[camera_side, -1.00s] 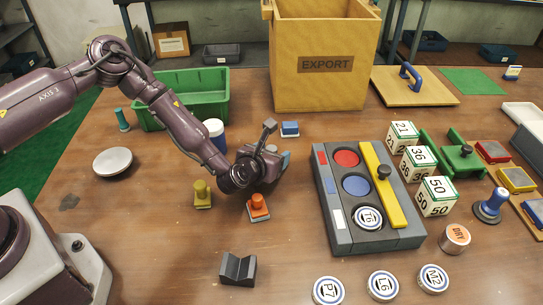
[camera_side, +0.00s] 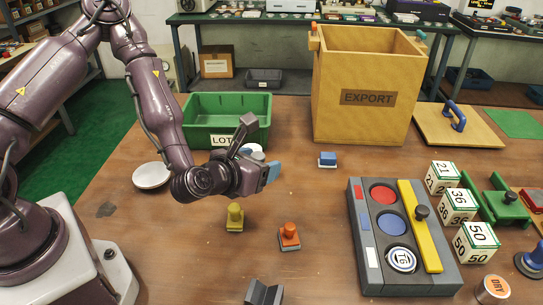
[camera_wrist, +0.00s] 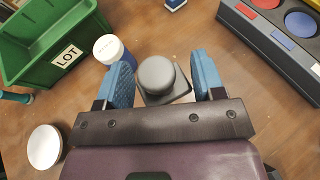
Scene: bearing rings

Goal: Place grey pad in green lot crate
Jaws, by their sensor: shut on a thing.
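The grey pad (camera_wrist: 157,77) has a round grey knob on a dark square base. It sits between the blue fingers of my gripper (camera_wrist: 160,82) in the wrist view, and they are shut on it. In the side view my gripper (camera_side: 268,173) appears raised above the table, behind the yellow-handled stamp, and the pad cannot be made out there. The green lot crate (camera_side: 258,135) stands behind my gripper, with a white LOT label partly hidden by my arm. It also shows at the upper left in the wrist view (camera_wrist: 22,62), left of the gripper.
A white-lidded blue jar (camera_wrist: 111,51) stands between gripper and crate. A white dish (camera_side: 151,176) lies left. Yellow (camera_side: 235,218) and orange (camera_side: 289,237) stamps stand in front. The tall EXPORT box (camera_side: 365,120) is right of the crate. A dark tray (camera_side: 371,270) lies right.

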